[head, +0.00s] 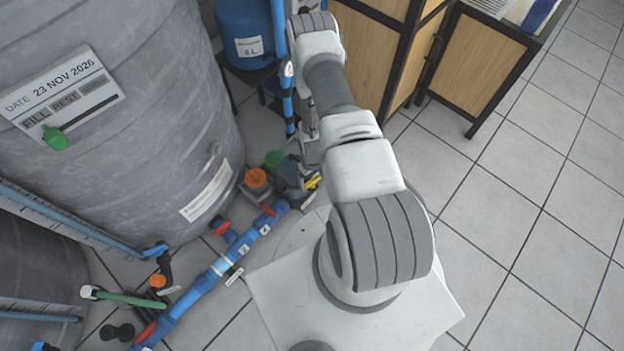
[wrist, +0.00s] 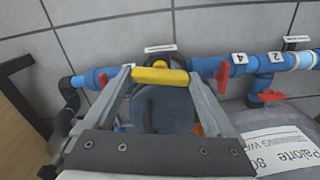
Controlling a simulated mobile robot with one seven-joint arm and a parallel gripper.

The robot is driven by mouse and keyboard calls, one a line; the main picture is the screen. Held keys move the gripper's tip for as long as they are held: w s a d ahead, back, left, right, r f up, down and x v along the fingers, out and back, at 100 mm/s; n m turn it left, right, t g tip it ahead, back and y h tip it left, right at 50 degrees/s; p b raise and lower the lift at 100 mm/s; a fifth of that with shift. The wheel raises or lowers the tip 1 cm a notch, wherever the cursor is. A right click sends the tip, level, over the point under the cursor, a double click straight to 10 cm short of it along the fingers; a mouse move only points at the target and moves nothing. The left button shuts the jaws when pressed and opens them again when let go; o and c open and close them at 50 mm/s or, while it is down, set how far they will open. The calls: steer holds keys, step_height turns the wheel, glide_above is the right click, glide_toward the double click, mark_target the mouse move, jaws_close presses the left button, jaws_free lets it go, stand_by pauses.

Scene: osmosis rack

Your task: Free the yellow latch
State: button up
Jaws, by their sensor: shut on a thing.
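The yellow latch (wrist: 160,76) is a short bar in the upper middle of the wrist view. It lies across between the two fingertips of my gripper (wrist: 158,78), which is shut on it. A round dark blue-grey body (wrist: 168,108) shows between the fingers, just below the latch. In the head view a small part of the yellow latch (head: 313,182) shows beside my arm. My gripper (head: 309,158) is there partly hidden by the arm, and the contact cannot be seen from that side.
A blue pipe (head: 205,283) with red valve handles (wrist: 271,96) runs along the floor beside the latch. A large grey tank (head: 130,120) stands at the left, with an orange cap (head: 256,178) near its foot. Wooden cabinets (head: 470,65) stand behind. The tiled floor at right is clear.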

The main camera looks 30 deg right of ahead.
mark_target(312, 180)
steer(key=shift+n, duration=1.2)
steer(key=o, duration=1.1)
steer(key=shift+c, duration=0.2)
step_height(312, 180, up, 18)
steer(key=p, duration=0.5)
steer(key=shift+f+p, duration=0.25)
steer(key=shift+p, duration=0.1)
